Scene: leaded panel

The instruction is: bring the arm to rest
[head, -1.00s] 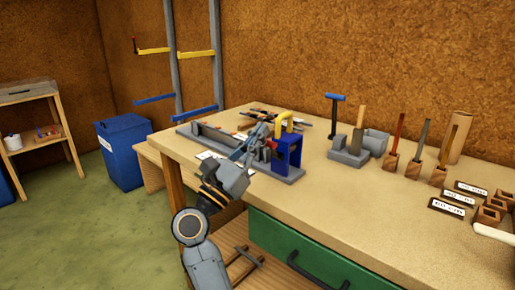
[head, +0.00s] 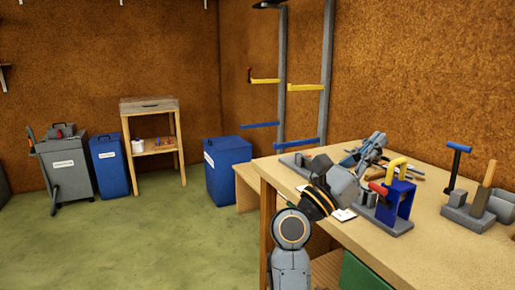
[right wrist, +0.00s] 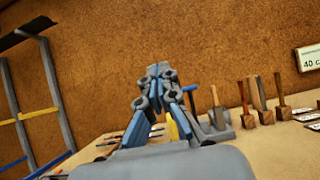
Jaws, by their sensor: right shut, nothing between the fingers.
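My right arm comes up from the bottom of the head view, in front of the workbench (head: 455,222). My right gripper (head: 377,142) is raised over the left part of the bench, its fingers pointing up and to the right. In the right wrist view the right gripper (right wrist: 157,75) has its fingertips together, with nothing between them. The blue and grey clamp device (head: 395,200) with a yellow handle stands on the bench just right of and below the gripper, apart from it as far as I can tell. My left gripper is not in view.
A blue-handled tool (head: 455,165) and a wooden-handled tool (head: 484,190) stand in holders on the bench. A blue bin (head: 227,170), a wooden stand (head: 153,145) and a grey bin (head: 66,170) are along the walls. The green floor (head: 150,235) at left is clear.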

